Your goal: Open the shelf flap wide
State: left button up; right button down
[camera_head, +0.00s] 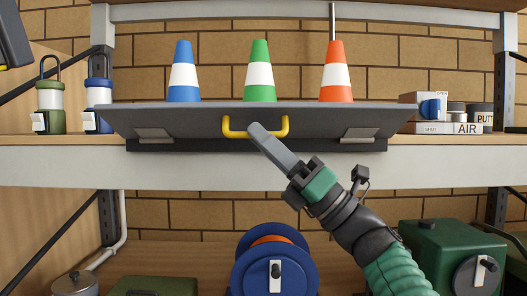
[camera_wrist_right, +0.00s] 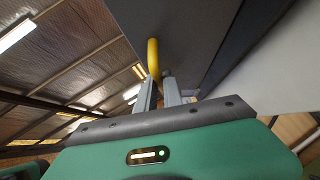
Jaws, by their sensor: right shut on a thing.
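The shelf flap (camera_head: 205,119) is a dark grey panel on the front of the shelf, with two hinge plates (camera_head: 155,135) low on it. Its upper edge looks wider and nearer than its lower edge, so it leans outward; the exact angle is hard to tell. A yellow handle (camera_head: 235,133) sits at its middle. My right gripper (camera_head: 258,132) is shut on the handle's middle. The right wrist view shows the fingers (camera_wrist_right: 162,92) at the yellow handle (camera_wrist_right: 153,58), under the dark flap (camera_wrist_right: 200,35). My left gripper is not in view.
Blue (camera_head: 184,75), green (camera_head: 260,75) and orange (camera_head: 336,75) cones stand just behind the flap's upper edge. Lanterns (camera_head: 50,98) stand left; boxes (camera_head: 450,128) and tins stand right. Below are a blue reel (camera_head: 240,274) and a green case (camera_head: 440,250). Dark posts (camera_head: 497,90) flank the shelf.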

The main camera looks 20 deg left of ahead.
jog(key=n+g, duration=0.2)
jog(key=f+n+g+p, duration=0.1)
jog(key=n+g, duration=0.1)
jog(key=n, duration=0.1)
jog(key=f+n+g+p, duration=0.1)
jog(key=n+g, duration=0.1)
jog(key=g, duration=0.1)
jog(key=shift+w+a+f, duration=0.1)
jog(key=shift+w+f, duration=0.1)
jog(key=shift+w, duration=0.1)
jog(key=shift+w+f+n+g, duration=0.25)
jog(key=shift+f+n+g, duration=0.65)
jog(key=shift+f+n, duration=0.25)
jog(key=c, duration=1.8)
grip_release()
jog(key=o, duration=0.3)
jog(key=shift+w+a, duration=0.2)
jog(key=shift+w, duration=0.05)
